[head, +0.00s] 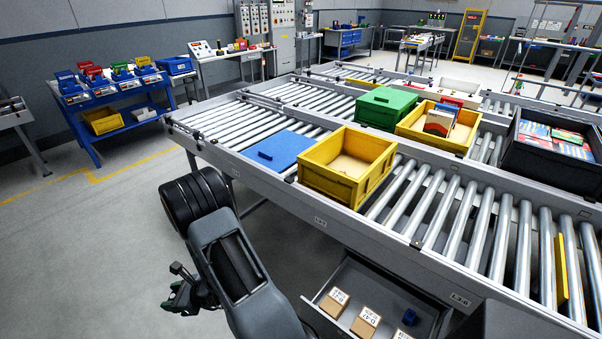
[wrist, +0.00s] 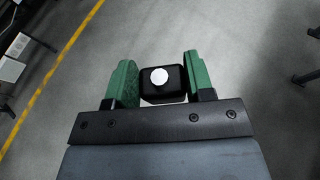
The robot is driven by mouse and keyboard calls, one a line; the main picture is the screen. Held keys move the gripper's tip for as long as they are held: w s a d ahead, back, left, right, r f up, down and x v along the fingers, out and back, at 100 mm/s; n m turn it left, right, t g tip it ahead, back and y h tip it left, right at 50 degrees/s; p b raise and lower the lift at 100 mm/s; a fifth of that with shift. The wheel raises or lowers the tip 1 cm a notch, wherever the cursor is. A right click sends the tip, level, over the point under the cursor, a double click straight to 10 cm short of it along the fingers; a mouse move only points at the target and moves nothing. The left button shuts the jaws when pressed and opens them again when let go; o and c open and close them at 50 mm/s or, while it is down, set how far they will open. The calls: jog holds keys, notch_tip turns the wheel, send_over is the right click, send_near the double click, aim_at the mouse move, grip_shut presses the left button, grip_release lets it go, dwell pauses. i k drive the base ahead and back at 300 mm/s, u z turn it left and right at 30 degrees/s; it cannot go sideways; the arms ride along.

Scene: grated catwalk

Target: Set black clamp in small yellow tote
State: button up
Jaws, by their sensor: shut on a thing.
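My gripper (head: 177,297) hangs low at the left of the roller conveyor, over the floor and well away from the totes. In the wrist view its green fingers (wrist: 160,70) are shut on a black blocky piece with a white round spot, which I take as the black clamp (wrist: 164,88). Its full shape is hard to make out. An open yellow tote (head: 340,190) stands on the near rollers and looks empty. A second yellow tote (head: 458,148) behind it holds red and white boxes.
A blue flat panel (head: 285,149) lies left of the near tote. A green tote (head: 386,108) and a dark crate (head: 548,165) stand farther along. An open drawer (head: 402,307) with small boxes juts out below the conveyor.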

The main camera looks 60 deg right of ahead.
aim_at(349, 174)
jog(key=z, duration=0.05)
jog(key=i, duration=1.85)
jog(key=z, duration=2.7)
